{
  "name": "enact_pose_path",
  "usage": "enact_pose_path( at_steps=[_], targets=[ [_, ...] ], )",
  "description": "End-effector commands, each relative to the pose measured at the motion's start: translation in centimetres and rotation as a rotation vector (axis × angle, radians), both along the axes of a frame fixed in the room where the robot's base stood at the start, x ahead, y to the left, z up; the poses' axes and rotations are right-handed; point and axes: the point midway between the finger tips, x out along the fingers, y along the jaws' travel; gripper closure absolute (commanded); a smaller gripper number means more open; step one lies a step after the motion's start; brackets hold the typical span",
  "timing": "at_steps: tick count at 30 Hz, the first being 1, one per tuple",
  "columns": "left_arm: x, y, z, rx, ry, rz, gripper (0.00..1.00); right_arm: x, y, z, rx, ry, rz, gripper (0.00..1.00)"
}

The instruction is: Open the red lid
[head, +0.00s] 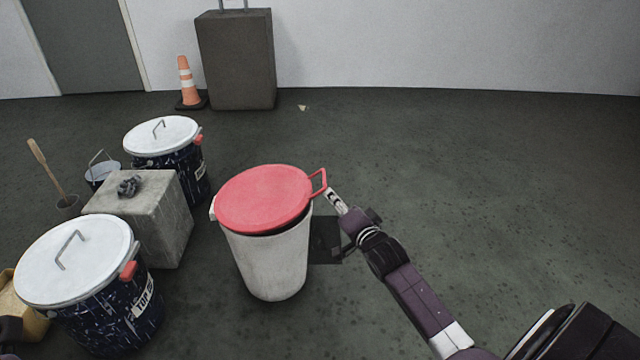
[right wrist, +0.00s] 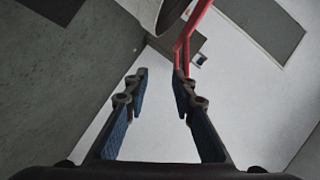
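The red lid (head: 265,197) sits on a white bin (head: 268,262) in the middle of the head view, and a dark gap shows under its front edge. Its red loop handle (head: 319,181) sticks out on the right side. My right gripper (head: 331,193) is just right of and below the handle. In the right wrist view, my right gripper (right wrist: 160,75) is open, with nothing clamped between its fingers. The red handle (right wrist: 183,48) shows by the right fingertip there; whether they touch I cannot tell.
Two dark drums with white lids (head: 162,135) (head: 75,260) stand on the left, with a concrete block (head: 150,215) between them. A traffic cone (head: 184,85) and a tall dark box (head: 236,60) stand at the back wall. The floor to the right is clear.

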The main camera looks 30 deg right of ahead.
Motion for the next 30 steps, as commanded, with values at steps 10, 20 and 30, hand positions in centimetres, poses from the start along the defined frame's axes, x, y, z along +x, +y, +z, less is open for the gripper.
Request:
enact_pose_path(
  at_steps=[10, 20, 30],
  targets=[
    [0.0, 0.0, 0.0, 0.000, 0.000, 0.000, 0.60, -6.3, 1.2, 1.3, 0.002, 0.002, -0.001, 0.76],
    [0.0, 0.0, 0.0, 0.000, 0.000, 0.000, 0.60, -8.2, 1.5, 1.8, 0.001, 0.000, 0.000, 0.76],
    [0.0, 0.0, 0.0, 0.000, 0.000, 0.000, 0.60, -8.1, 1.5, 1.8, 0.001, 0.000, 0.000, 0.76]
  ],
)
